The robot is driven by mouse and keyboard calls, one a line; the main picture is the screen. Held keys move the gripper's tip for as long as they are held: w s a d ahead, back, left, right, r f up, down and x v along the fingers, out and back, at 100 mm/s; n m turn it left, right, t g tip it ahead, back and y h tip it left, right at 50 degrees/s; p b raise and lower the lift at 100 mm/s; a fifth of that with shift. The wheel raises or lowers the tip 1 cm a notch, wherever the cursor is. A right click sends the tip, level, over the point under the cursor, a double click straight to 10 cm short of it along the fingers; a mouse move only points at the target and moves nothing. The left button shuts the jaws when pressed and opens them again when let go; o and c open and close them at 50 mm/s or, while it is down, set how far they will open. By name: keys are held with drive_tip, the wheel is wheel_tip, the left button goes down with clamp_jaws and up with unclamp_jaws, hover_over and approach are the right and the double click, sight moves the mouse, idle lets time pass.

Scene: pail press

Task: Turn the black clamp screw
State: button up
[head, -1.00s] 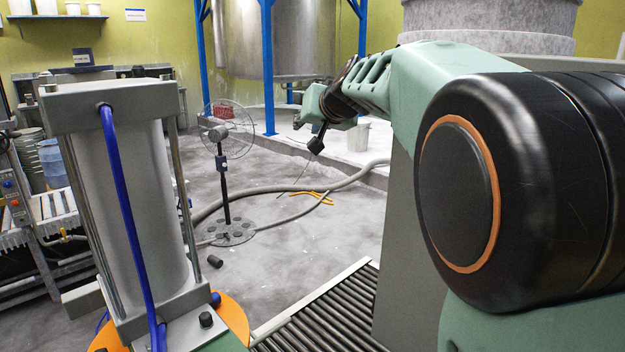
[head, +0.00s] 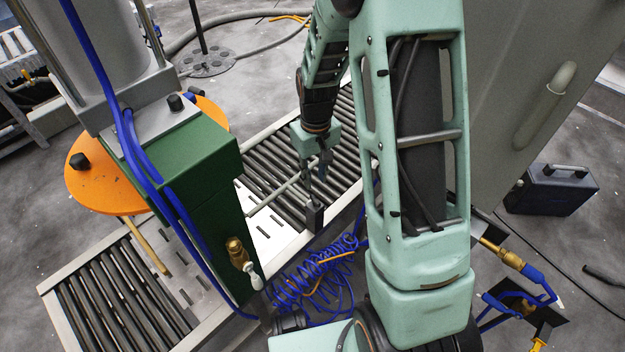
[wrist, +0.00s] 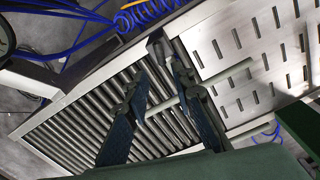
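A dark upright clamp block (head: 315,215) stands at the near edge of the roller conveyor, with a pale rod (head: 272,198) reaching out over the rollers. In the wrist view the block (wrist: 156,45) is just beyond my fingertips, and the rod (wrist: 233,75) passes behind my right finger. My gripper (head: 314,172) points down just above the block; in the wrist view its two dark fingers (wrist: 158,76) are apart with nothing between them. The screw itself is too small or hidden to tell from the block. Black knobs (head: 175,102) also show on the press.
The green press body (head: 190,165) with blue hoses and a brass valve (head: 237,252) stands left of my gripper. An orange disc (head: 95,190) juts out beside it. Coiled blue hose (head: 315,280) lies below the conveyor edge. A grey cabinet (head: 530,90) is at the right.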

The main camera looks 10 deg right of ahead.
sight(315, 199)
drive_tip(key=shift+s+f, duration=0.4)
drive_tip(key=shift+f, duration=0.1)
wheel_tip(315, 199, down, 8)
drive_tip(key=b, duration=0.5)
drive_tip(key=shift+r+b, duration=0.2)
drive_tip(key=shift+b, duration=0.2)
drive_tip(key=shift+w+r, duration=0.1)
clamp_jaws()
drive_tip(key=m, duration=0.8)
drive_tip(key=shift+m, duration=0.3)
drive_tip(key=m, duration=0.5)
drive_tip(key=shift+m, duration=0.4)
drive_tip(key=shift+o, duration=1.2)
unclamp_jaws()
